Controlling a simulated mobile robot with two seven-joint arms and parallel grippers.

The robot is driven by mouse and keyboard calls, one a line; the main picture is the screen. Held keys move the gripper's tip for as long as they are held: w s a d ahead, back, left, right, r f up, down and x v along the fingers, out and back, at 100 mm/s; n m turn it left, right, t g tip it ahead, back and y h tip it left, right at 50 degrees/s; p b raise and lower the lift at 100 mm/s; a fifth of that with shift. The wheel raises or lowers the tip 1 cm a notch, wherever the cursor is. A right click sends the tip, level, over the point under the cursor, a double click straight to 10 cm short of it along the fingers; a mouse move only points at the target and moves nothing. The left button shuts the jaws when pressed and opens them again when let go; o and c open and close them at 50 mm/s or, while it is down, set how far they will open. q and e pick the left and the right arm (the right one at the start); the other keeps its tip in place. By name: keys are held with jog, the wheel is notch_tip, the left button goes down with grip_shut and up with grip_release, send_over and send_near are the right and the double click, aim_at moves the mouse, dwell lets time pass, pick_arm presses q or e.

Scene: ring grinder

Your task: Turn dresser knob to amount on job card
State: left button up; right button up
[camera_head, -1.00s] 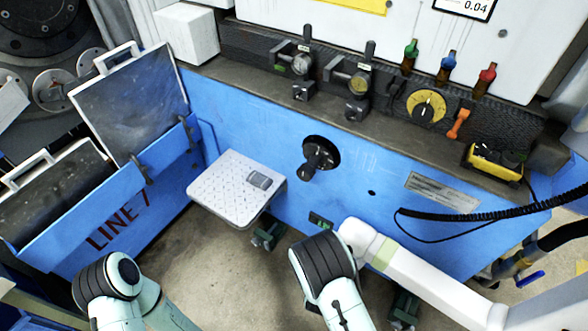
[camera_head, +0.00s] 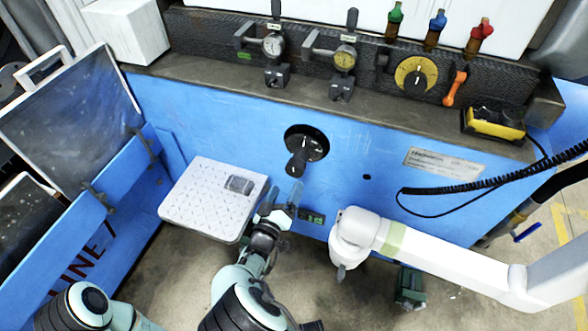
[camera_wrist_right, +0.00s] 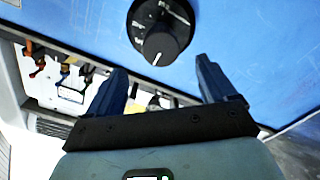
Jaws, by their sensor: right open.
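A black knob on a round black dial plate (camera_head: 306,143) is on the blue front panel; I cannot tell from a label whether it is the dresser knob. In the right wrist view the knob (camera_wrist_right: 161,47) has a white pointer line and marks around it, too small to read. A yellow dial with a black knob (camera_head: 416,74) sits on the dark ledge above. My right gripper (camera_head: 282,197) is open and empty just below the black knob, apart from it. Its fingers (camera_wrist_right: 163,82) are spread in the wrist view. My left gripper is out of view. No job card is readable now.
A white tray-like plate (camera_head: 205,205) juts out left of the knob. A white jointed arm (camera_head: 440,255) lies across the right, close to the panel. Two gauges (camera_head: 272,45) and several coloured levers line the ledge. A yellow box (camera_head: 495,124) has a coiled black cable.

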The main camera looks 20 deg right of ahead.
aim_at(294, 172)
jog(key=b+x, duration=0.1)
jog(key=x, duration=0.8)
jog(key=shift+b, duration=0.35)
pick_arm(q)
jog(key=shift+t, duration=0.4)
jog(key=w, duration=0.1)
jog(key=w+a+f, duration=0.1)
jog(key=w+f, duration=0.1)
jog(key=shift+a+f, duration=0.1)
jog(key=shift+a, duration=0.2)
pick_arm(e)
jog(key=c, duration=1.1)
